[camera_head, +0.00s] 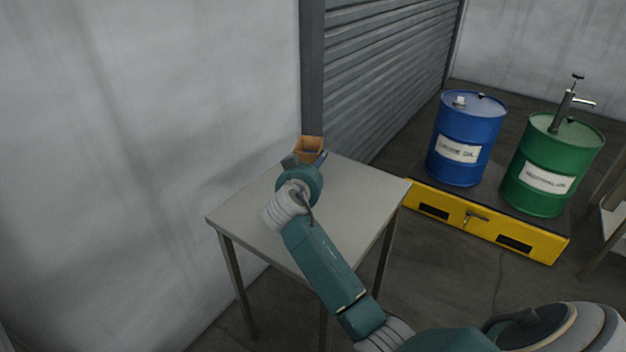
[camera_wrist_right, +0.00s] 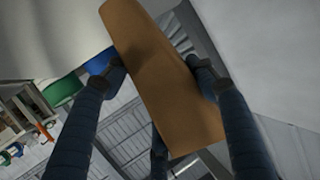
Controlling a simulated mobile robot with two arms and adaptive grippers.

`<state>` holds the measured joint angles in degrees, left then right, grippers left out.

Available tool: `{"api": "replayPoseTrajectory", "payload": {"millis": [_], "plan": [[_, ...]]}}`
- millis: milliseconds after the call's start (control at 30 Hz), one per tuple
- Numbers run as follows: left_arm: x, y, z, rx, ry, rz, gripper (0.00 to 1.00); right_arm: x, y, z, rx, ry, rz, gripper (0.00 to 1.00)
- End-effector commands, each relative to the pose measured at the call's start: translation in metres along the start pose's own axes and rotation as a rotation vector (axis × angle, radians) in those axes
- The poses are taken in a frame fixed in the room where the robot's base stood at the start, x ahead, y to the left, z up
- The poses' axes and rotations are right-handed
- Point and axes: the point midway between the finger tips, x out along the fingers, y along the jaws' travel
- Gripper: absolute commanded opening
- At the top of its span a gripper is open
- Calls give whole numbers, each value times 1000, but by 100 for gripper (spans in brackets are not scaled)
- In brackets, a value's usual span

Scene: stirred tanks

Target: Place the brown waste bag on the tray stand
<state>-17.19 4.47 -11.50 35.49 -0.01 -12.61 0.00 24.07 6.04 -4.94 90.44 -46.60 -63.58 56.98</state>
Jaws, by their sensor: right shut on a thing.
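The brown waste bag (camera_head: 308,147) is at the far corner of the tray stand (camera_head: 352,188), a light-topped table with metal legs. My right gripper (camera_head: 304,158) is at the bag, its arm reaching across the table top. In the right wrist view the bag (camera_wrist_right: 160,75) fills the middle, with the fingers of my right gripper (camera_wrist_right: 152,78) on either side, shut on it. The gripper hides the bag's lower part in the head view, so I cannot tell whether it touches the table top. My left gripper is not in view.
A grey wall (camera_head: 150,150) and a roller shutter (camera_head: 385,75) stand behind the table. To the right, a blue drum (camera_head: 466,125) and a green drum (camera_head: 535,190) stand on a yellow spill pallet (camera_head: 480,226). The visible table top around my arm is bare.

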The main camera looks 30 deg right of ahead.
Motion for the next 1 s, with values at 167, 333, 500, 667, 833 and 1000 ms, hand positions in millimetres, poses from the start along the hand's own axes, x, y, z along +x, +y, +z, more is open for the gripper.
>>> {"api": "replayPoseTrajectory", "payload": {"millis": [167,333,500,667,833,1000], "plan": [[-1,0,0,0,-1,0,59,5,2,16,-2,0,0,32],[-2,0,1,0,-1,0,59,12,4,39,-3,1,0,32],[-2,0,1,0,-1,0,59,14,5,46,1,2,0,32],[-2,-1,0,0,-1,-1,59,14,5,46,1,1,0,32],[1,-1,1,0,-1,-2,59,15,5,48,1,1,0,65],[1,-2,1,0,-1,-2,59,15,5,48,1,1,0,76]]}}
